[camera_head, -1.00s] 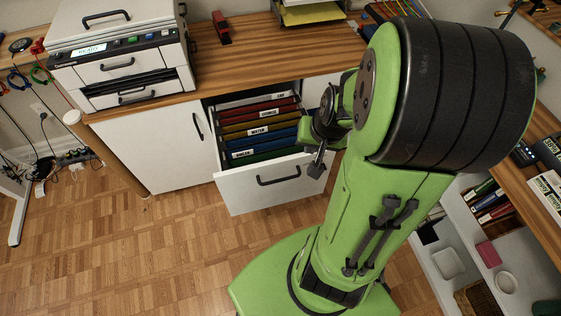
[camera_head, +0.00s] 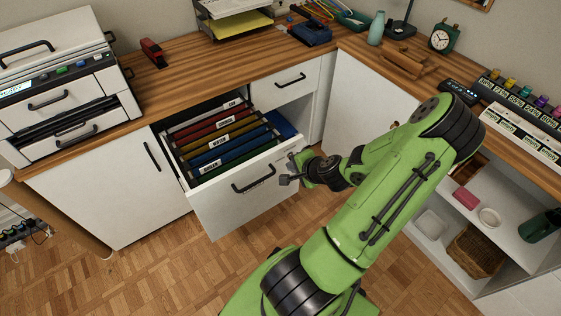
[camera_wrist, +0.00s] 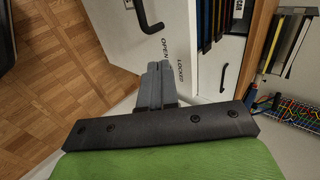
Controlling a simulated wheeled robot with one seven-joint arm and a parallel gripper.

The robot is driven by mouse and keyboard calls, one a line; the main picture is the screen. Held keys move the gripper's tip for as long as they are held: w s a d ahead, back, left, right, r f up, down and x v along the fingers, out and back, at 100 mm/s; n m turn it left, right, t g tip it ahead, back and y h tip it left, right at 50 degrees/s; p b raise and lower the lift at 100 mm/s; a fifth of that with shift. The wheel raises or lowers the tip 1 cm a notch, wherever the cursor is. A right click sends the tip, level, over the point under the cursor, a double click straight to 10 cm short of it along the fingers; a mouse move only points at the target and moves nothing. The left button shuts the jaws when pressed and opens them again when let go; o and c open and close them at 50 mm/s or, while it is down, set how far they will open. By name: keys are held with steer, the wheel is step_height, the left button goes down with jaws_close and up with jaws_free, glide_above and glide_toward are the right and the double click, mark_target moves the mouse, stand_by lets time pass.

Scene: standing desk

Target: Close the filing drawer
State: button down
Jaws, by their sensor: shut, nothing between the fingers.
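The filing drawer (camera_head: 243,207) stands pulled out of the white cabinet under the wooden desk. Its front has a dark bar handle (camera_head: 254,179), and it holds red, yellow, green and blue hanging files (camera_head: 215,140). My gripper (camera_head: 289,174) is at the right end of the drawer front, close to its face and right of the handle. I cannot tell whether it touches. In the wrist view my gripper (camera_wrist: 158,70) has its fingers together with nothing between them.
A closed small drawer (camera_head: 290,80) is to the right, with an open gap below it. A white cabinet door (camera_head: 105,188) is to the left. A printer (camera_head: 65,85) and red stapler (camera_head: 152,52) stand on the desk. Shelves with a basket (camera_head: 472,252) are at right. The floor before the drawer is clear.

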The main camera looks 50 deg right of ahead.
mark_target(276, 155)
steer(key=w, duration=0.1)
steer(key=w+d+f, duration=0.1)
steer(key=w, duration=0.1)
steer(key=w+f+b, duration=0.1)
steer(key=w, duration=0.1)
steer(key=shift+w+d+f, duration=0.15)
steer(key=shift+w+d, duration=0.1)
steer(key=shift+d, duration=0.05)
steer(key=shift+w+d, duration=0.1)
steer(key=shift+w, duration=0.2)
steer(key=shift+w, duration=0.15)
